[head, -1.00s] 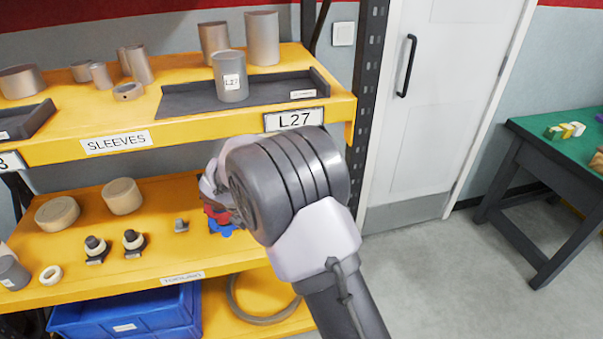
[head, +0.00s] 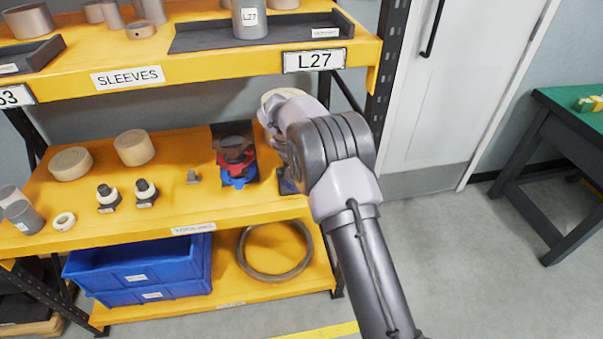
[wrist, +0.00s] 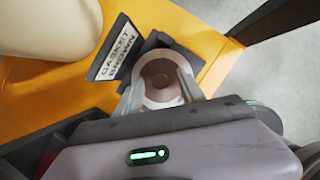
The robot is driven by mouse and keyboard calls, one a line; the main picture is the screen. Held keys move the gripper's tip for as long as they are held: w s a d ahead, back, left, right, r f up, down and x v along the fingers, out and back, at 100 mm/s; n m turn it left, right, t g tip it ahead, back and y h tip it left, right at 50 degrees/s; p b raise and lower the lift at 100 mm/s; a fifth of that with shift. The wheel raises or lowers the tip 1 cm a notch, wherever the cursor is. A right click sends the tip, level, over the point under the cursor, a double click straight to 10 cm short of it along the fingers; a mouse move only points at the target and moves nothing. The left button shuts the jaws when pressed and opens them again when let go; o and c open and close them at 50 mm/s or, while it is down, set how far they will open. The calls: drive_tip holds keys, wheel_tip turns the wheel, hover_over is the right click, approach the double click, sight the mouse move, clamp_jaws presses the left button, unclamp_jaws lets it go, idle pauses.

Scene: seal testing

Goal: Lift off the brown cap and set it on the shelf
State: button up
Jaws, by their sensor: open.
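In the wrist view a round brownish piece (wrist: 160,75), which looks like the brown cap, sits inside a paler ring at the shelf's edge. The fingers of my gripper (wrist: 161,88) are open, one on each side of this round piece. I cannot tell whether they touch it. In the head view my arm hides the gripper and the cap at the right end of the middle yellow shelf (head: 95,225).
A dark label plate (wrist: 115,60) stands beside the cap, and a large cream shape (wrist: 45,25) is close by. A red and blue part (head: 236,170) sits left of my arm. The upper shelf (head: 220,66) overhangs; blue bins (head: 140,270) are below.

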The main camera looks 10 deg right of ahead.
clamp_jaws()
drive_tip(key=shift+r, duration=0.15)
